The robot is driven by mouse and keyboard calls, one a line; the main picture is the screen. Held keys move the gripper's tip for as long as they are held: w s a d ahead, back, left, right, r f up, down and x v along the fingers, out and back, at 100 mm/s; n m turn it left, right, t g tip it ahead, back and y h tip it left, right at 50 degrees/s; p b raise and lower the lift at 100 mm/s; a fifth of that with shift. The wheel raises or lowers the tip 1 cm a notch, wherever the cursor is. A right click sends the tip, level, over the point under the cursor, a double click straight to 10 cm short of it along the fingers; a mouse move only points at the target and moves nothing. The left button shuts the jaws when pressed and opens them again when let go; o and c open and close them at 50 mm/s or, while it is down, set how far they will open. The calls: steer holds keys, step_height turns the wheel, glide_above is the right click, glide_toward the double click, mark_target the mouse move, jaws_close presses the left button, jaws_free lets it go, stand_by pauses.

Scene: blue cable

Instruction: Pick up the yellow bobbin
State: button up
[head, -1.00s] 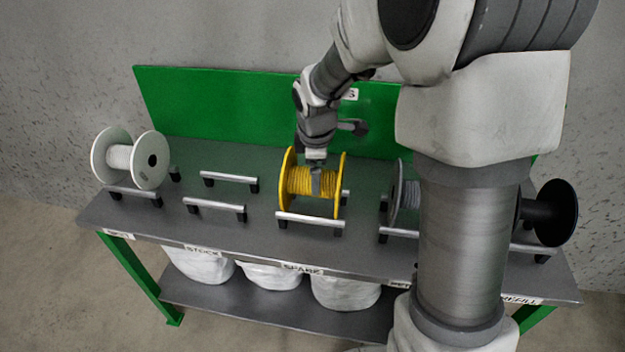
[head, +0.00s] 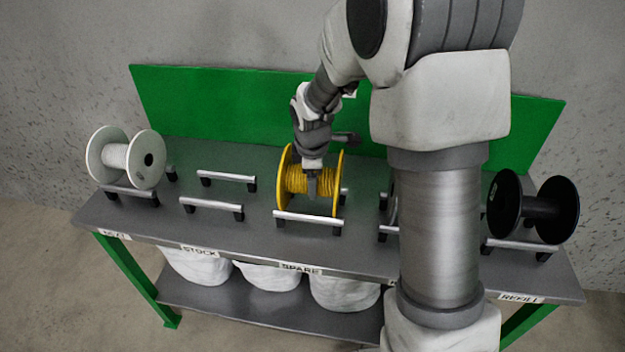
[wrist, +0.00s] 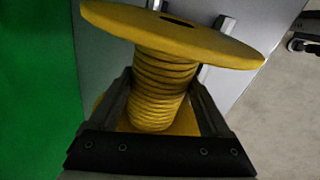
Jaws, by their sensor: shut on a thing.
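The yellow bobbin (head: 296,180) sits at the metal rails in the middle of the grey bench, its two yellow flanges upright and yellow cable wound on its core. My gripper (head: 312,188) comes down from above between the flanges. In the wrist view, my gripper (wrist: 160,105) has one finger on each side of the wound core of the yellow bobbin (wrist: 160,75) and is shut on it. Part of the bobbin's far side is hidden. I cannot tell whether the bobbin is clear of the rails.
A white bobbin (head: 116,157) sits on rails at the left end, a black bobbin (head: 540,208) at the right. Empty rails (head: 212,205) lie left of the yellow bobbin. A green back panel (head: 215,108) stands behind the bench (head: 160,225). My arm hides the right middle.

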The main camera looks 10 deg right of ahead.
jaws_close()
steer(key=shift+r, duration=0.1)
